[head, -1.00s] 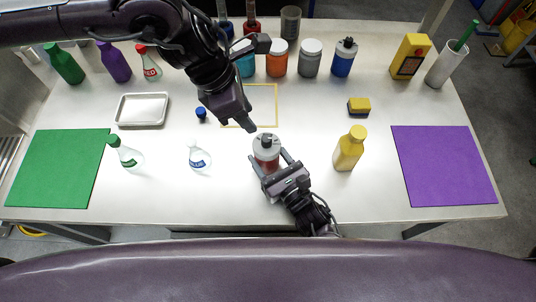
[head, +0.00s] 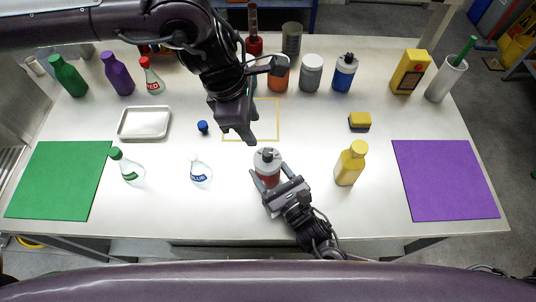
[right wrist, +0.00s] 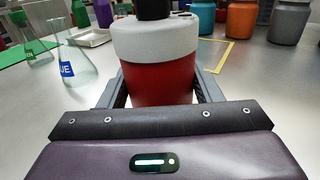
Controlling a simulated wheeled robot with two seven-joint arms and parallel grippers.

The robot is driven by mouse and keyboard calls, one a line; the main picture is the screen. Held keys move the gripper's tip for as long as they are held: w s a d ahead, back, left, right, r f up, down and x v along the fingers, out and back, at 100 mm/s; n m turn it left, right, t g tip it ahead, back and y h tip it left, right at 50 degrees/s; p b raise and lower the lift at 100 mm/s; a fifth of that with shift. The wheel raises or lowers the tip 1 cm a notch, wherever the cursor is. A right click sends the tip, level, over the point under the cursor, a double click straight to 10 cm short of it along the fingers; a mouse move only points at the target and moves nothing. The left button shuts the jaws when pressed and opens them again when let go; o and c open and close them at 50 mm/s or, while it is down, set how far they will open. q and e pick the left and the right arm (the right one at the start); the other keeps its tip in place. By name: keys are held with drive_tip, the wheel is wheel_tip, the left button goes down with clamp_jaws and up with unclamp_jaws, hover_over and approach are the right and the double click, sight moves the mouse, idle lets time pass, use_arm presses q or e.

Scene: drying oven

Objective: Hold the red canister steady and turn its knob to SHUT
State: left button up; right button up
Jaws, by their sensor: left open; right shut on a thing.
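The red canister (head: 268,177) stands upright on the table, with a white top and a dark knob (head: 267,154) on it. In the right wrist view the canister's red body (right wrist: 160,84) sits between the fingers, and the black knob (right wrist: 154,9) is cut off by the top edge. My right gripper (head: 271,182) is shut on the canister from the front. My left gripper (head: 246,137) is open and empty, pointing down just behind and left of the knob, apart from it. The knob's setting marks are too small to read.
A yellow bottle (head: 350,164) stands right of the canister, and a clear bottle labelled blue (head: 201,172) stands left. A yellow square outline (head: 279,119) lies behind. Several jars, including a grey one (head: 312,73), line the back. A purple mat (head: 445,180) is at right.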

sight(268, 152)
drive_tip(key=shift+d, duration=0.1)
use_arm(q)
drive_tip(key=d+r+m+y, duration=0.2)
drive_tip(key=d+m+y, duration=0.15)
drive_tip(key=m, duration=0.55)
drive_tip(key=shift+h, duration=0.25)
wheel_tip(268, 152, down, 12)
drive_tip(key=shift+r, duration=0.15)
drive_tip(key=shift+c, duration=0.2)
clamp_jaws()
